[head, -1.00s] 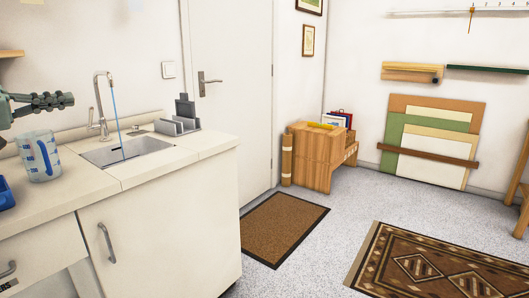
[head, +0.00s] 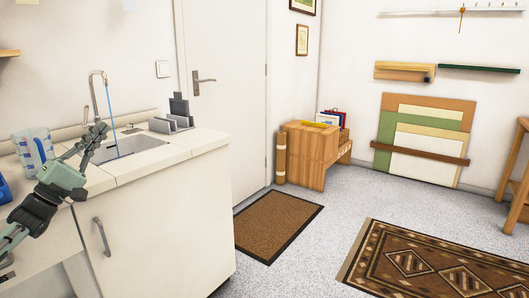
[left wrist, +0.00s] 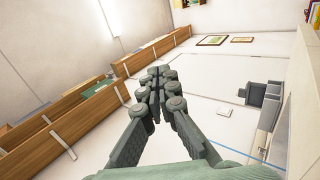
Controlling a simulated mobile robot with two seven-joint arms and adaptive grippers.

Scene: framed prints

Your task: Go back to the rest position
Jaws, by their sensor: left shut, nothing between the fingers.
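My left gripper (head: 97,130) reaches up from the lower left in the head view, in front of the counter edge and overlapping the sink's left side. Its fingers are together with nothing between them; they also show closed in the left wrist view (left wrist: 158,76). The gripper's body hides a little of the counter by the jug. My right gripper is not in view.
The sink (head: 128,150) has a tap (head: 95,78) with a blue stream of water falling from it. A grey rack (head: 172,122) stands behind the sink's right end. A blue object (head: 4,190) shows at the left edge.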

